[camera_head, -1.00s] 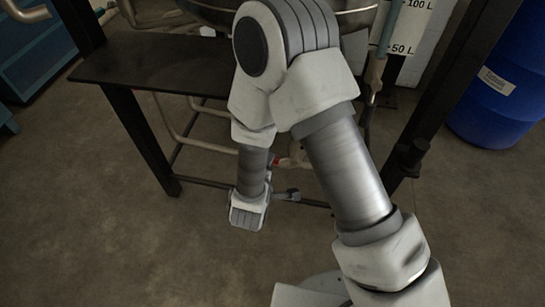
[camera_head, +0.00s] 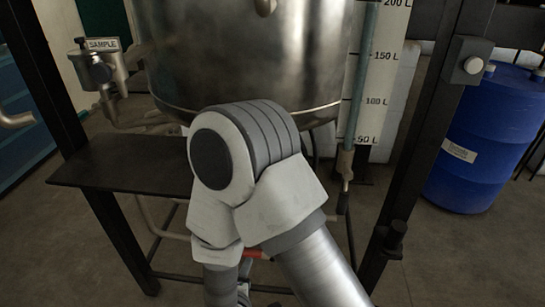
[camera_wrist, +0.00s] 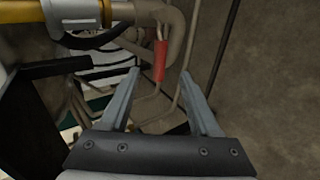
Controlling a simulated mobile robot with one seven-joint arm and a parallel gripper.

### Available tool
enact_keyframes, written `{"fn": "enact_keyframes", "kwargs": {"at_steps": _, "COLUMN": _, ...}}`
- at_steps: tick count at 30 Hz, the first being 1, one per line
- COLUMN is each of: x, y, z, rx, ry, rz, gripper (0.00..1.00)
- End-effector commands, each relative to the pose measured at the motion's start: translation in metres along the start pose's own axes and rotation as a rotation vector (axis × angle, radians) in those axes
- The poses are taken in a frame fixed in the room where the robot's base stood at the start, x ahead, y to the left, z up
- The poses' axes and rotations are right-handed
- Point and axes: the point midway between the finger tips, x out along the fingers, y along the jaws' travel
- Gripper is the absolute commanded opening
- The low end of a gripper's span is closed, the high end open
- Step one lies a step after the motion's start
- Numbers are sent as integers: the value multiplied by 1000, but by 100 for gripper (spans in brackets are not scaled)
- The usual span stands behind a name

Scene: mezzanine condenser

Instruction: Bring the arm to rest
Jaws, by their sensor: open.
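My arm rises from the bottom of the head view and folds at a grey and white elbow in front of the steel tank (camera_head: 240,60). Its far part points down, and my gripper cannot be made out at the lower edge there. In the wrist view my gripper (camera_wrist: 160,85) is open, with two grey fingers apart and nothing between them in its grasp. Beyond the fingers are pipes and a red valve handle (camera_wrist: 160,62); I cannot tell the exact gap.
A dark shelf (camera_head: 120,172) juts out left of my elbow, below a sample valve (camera_head: 98,70). Dark frame posts stand on both sides. A level scale (camera_head: 378,90) is right of the tank, and a blue drum (camera_head: 480,140) stands farther right. Floor at lower right is clear.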

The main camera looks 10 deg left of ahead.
Motion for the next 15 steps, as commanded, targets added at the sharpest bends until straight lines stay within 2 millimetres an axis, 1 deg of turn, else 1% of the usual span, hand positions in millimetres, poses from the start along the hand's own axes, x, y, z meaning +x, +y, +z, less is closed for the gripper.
{"fn": "enact_keyframes", "kwargs": {"at_steps": 2, "x": 0, "y": 4, "z": 2, "rx": 2, "ry": -9, "rz": 4, "gripper": 63}}
{"fn": "enact_keyframes", "kwargs": {"at_steps": 4, "x": 2, "y": 14, "z": 10, "rx": 11, "ry": -40, "rz": 17, "gripper": 63}}
{"fn": "enact_keyframes", "kwargs": {"at_steps": 5, "x": 2, "y": 21, "z": 15, "rx": 16, "ry": -61, "rz": 26, "gripper": 63}}
{"fn": "enact_keyframes", "kwargs": {"at_steps": 7, "x": 3, "y": 43, "z": 34, "rx": 35, "ry": -134, "rz": 49, "gripper": 63}}
{"fn": "enact_keyframes", "kwargs": {"at_steps": 8, "x": 2, "y": 54, "z": 44, "rx": 46, "ry": -172, "rz": 59, "gripper": 63}}
{"fn": "enact_keyframes", "kwargs": {"at_steps": 9, "x": 1, "y": 69, "z": 60, "rx": 64, "ry": -231, "rz": 70, "gripper": 63}}
{"fn": "enact_keyframes", "kwargs": {"at_steps": 11, "x": -4, "y": 91, "z": 85, "rx": 96, "ry": -322, "rz": 83, "gripper": 63}}
{"fn": "enact_keyframes", "kwargs": {"at_steps": 12, "x": -8, "y": 104, "z": 102, "rx": 120, "ry": -382, "rz": 85, "gripper": 63}}
{"fn": "enact_keyframes", "kwargs": {"at_steps": 14, "x": -17, "y": 120, "z": 128, "rx": 160, "ry": -469, "rz": 82, "gripper": 63}}
{"fn": "enact_keyframes", "kwargs": {"at_steps": 15, "x": -24, "y": 129, "z": 144, "rx": 191, "ry": -524, "rz": 76, "gripper": 63}}
